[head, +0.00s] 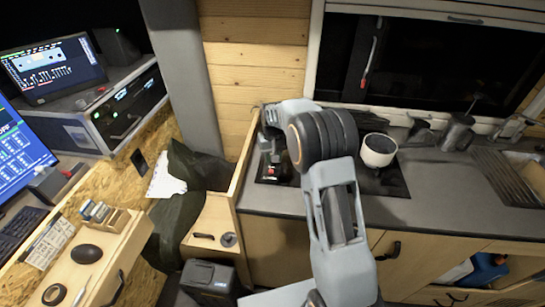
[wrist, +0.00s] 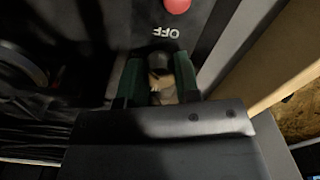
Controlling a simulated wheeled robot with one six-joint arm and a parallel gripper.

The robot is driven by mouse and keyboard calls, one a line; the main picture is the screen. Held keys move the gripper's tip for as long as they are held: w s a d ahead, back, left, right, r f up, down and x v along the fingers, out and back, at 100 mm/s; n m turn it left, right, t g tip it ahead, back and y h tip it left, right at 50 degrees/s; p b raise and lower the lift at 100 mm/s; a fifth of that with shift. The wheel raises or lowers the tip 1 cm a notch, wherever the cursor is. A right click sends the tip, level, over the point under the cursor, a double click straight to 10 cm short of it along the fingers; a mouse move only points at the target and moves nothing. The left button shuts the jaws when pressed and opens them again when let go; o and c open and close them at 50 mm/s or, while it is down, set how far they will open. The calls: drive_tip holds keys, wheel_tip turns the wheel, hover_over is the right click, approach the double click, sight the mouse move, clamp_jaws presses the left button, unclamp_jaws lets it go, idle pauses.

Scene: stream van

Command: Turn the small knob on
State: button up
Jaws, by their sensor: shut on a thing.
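The small knob (wrist: 159,62) is dark and sits on a black panel (wrist: 205,25) in the wrist view. The upside-down word OFF (wrist: 165,32) is printed on the panel just beyond it. My gripper (wrist: 160,72) has its two dark green fingers on either side of the knob, shut on it. The fingers hide the knob's sides, and I cannot tell which way it points. In the head view my gripper (head: 272,155) reaches down at the left of the dark cooktop (head: 385,183), and my arm hides the knob there.
A red button (wrist: 177,5) sits on the panel beyond the label. A wooden partition (head: 243,150) stands close to the left of my gripper. A white-rimmed pot (head: 378,148) stands on the cooktop to the right. The grey counter (head: 440,205) is clear at the front right.

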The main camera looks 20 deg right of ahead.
drive_tip(key=n, duration=0.5)
drive_tip(key=shift+r+n, duration=0.1)
drive_tip(key=shift+n, duration=0.3)
idle(0.4)
drive_tip(key=o, duration=0.9)
drive_tip(key=shift+b, duration=0.3)
drive_tip(key=shift+o, duration=0.2)
wheel_tip(320, 180, up, 14)
drive_tip(key=shift+b, duration=0.3)
